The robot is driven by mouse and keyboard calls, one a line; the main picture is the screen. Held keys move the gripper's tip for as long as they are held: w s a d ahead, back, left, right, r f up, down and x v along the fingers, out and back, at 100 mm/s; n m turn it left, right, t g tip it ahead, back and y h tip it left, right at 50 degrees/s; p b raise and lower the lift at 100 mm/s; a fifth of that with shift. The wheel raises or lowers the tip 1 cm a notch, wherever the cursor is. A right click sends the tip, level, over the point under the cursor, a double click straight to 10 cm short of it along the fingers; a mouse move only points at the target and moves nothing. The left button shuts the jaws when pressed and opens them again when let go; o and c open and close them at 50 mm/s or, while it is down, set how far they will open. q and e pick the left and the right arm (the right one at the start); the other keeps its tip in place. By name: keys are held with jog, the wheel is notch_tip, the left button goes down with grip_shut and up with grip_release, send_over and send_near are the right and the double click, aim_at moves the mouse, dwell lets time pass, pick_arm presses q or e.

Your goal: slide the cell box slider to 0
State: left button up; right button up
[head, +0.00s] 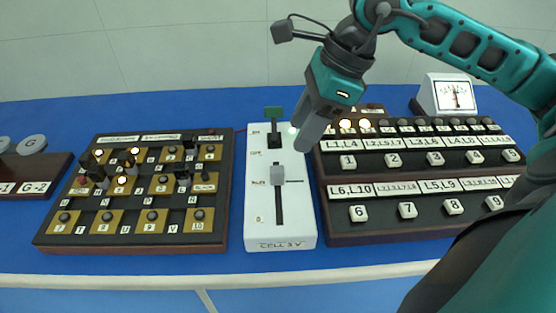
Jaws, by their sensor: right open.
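The cell box (298,225) is a white box with "CELL 3 V" on its front, standing in the middle of the blue table. A dark part with a green tab (274,112) stands at the back of the box. My right gripper (301,147) is open and points down over the box's right back edge, right of and behind the knob, apart from it. My left gripper is out of view.
A dark board with brass plates and plugs (215,228) stands close on the left. A dark board with numbered white keys (335,225) stands close on the right, with a dial meter (450,95) behind. The table front edge is clear before the box.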

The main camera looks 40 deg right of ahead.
aim_at(278, 169)
jog(key=x, duration=0.9)
jog(key=shift+w+a+f, duration=0.1)
jog(key=shift+w+f, duration=0.05)
jog(key=shift+f, duration=0.15)
jog(key=shift+c, duration=0.2)
grip_shut()
